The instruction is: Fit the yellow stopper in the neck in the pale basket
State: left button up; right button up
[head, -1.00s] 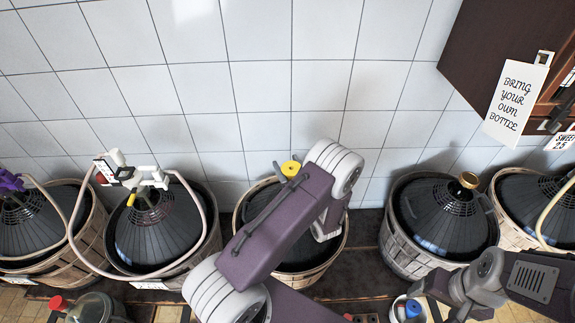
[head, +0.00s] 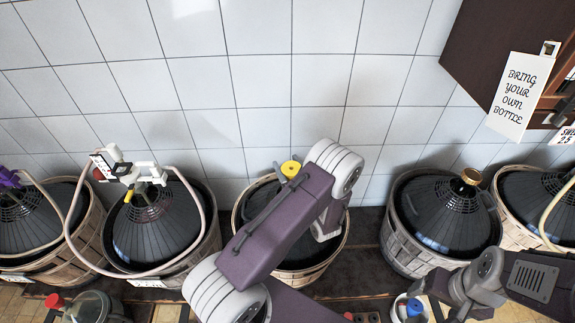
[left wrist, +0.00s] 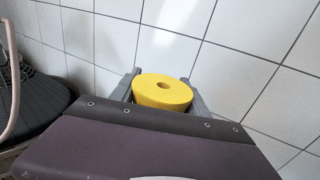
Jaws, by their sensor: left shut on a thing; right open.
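My left gripper (head: 289,173) is shut on the yellow stopper (head: 290,168), holding it above the back of the middle basket (head: 240,205). The left wrist view shows the stopper (left wrist: 160,94) between the two grey fingers, with a round hole in its top. The pale basket (head: 408,243) stands to the right, apart from the stopper. It holds a dark demijohn with an amber neck (head: 471,177); I cannot tell whether the neck is open. My right gripper (head: 426,287) is open at the lower right, in front of the pale basket, and only partly clear to see.
Baskets with dark demijohns stand in a row along the tiled wall. A white tap fitting (head: 130,170) with a looping hose tops one on the left. A hanging sign (head: 522,95) is at the upper right. A blue stopper (head: 414,307) is at the front.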

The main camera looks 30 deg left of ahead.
pick_arm(q)
jog(key=shift+f+b, duration=0.9)
jog(key=shift+f, duration=0.2)
jog(key=o, duration=1.4)
jog(key=shift+o, duration=0.2)
jog(key=b+v, duration=0.3)
jog(key=v, duration=0.5)
jog(key=shift+s+d, duration=0.1)
jog(key=shift+d, duration=0.1)
jog(key=shift+s+d, duration=0.2)
jog(key=shift+s, duration=0.05)
